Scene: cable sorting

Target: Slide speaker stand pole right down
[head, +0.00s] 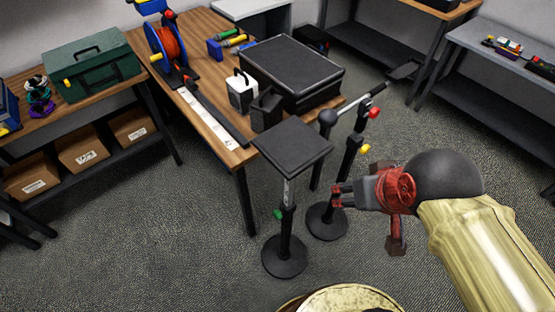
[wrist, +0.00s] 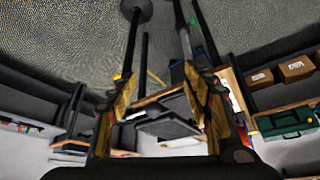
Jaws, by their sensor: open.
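The speaker stand has a flat black square top plate (head: 293,148), a pole (head: 287,190) with a silvery upper section and a darker lower one, a green knob (head: 278,215) and a round black base (head: 285,257). It stands upright in front of the table in the head view. My gripper (head: 338,196) is to the right of the pole, apart from it in the picture, with its red-tipped fingers pointing left. The fingers also show in the wrist view (wrist: 162,100), spread apart with nothing held between them. Poles show beyond them there, but I cannot tell surely which is which.
A second stand (head: 350,160) with red and yellow knobs and a round base stands close behind my gripper. The wooden table (head: 205,30) behind holds a black case (head: 292,72), a cable reel (head: 167,45) and small boxes. Carpet in front is clear.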

